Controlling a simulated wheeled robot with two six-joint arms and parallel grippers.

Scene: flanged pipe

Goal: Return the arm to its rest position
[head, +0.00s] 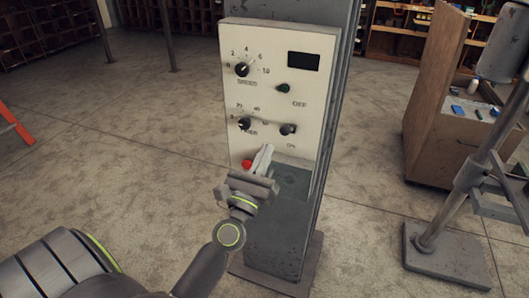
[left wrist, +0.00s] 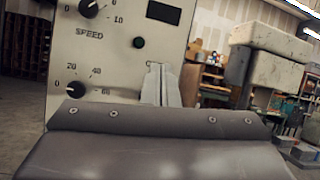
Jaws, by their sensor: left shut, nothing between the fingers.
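My left gripper (head: 264,158) is in front of the lower part of a cream control panel (head: 262,52), with its fingers pointing up at the panel. The fingers are shut and empty; they also show in the left wrist view (left wrist: 160,84). A red button (head: 247,163) sits just left of the fingers. The panel has a speed dial (head: 242,69), a dark green button (head: 283,88), a lower dial (head: 244,123) and a small black knob (head: 288,129). Whether the fingers touch the panel cannot be told. My right gripper is out of view.
The panel is mounted on a grey column (head: 340,90) with a base plate on the concrete floor (head: 150,125). A wooden cabinet (head: 428,100) and a metal stand (head: 450,215) are at the right. The floor to the left is mostly clear.

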